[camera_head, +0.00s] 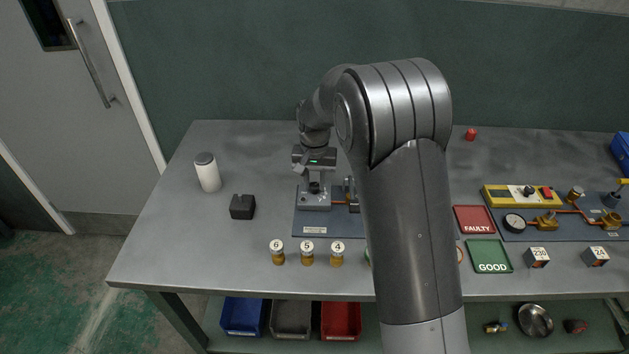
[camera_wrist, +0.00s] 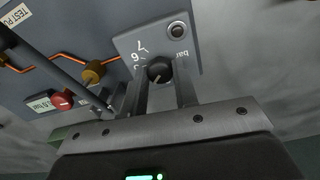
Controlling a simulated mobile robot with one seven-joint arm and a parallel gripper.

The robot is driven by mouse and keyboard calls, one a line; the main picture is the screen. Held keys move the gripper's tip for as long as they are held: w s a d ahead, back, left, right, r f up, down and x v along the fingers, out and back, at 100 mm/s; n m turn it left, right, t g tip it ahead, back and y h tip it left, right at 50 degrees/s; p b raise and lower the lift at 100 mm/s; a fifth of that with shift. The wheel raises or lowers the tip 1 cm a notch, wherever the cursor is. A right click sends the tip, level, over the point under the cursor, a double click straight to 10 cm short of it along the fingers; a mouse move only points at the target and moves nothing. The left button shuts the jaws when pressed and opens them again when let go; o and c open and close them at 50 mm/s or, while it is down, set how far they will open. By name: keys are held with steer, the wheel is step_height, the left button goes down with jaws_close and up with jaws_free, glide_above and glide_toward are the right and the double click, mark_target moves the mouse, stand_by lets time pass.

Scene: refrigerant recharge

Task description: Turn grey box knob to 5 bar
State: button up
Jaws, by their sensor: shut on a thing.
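The grey box (camera_head: 313,203) stands on the left part of the blue-grey board on the table. In the wrist view its light grey face (camera_wrist: 134,40) shows "bar", 7 and 6, with another mark partly hidden by the knob. The dark round knob (camera_wrist: 159,69) sits on that face, between my fingers. My gripper (camera_wrist: 161,88) is shut on the knob, one finger on each side. In the head view my gripper (camera_head: 316,172) is over the box from above. A small light line shows on the knob; its exact setting cannot be told.
A round dark button (camera_wrist: 177,30) is on the same face. Weights marked 6, 5, 4 (camera_head: 307,254) stand in front. A black block (camera_head: 242,207) and white cylinder (camera_head: 208,173) stand left.

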mark_target(315, 185)
steer(key=m, duration=0.4)
steer(key=shift+m, duration=1.9)
steer(key=o, duration=1)
steer(key=shift+r, duration=0.15)
step_height(315, 185, up, 11)
steer(key=shift+f, duration=0.2)
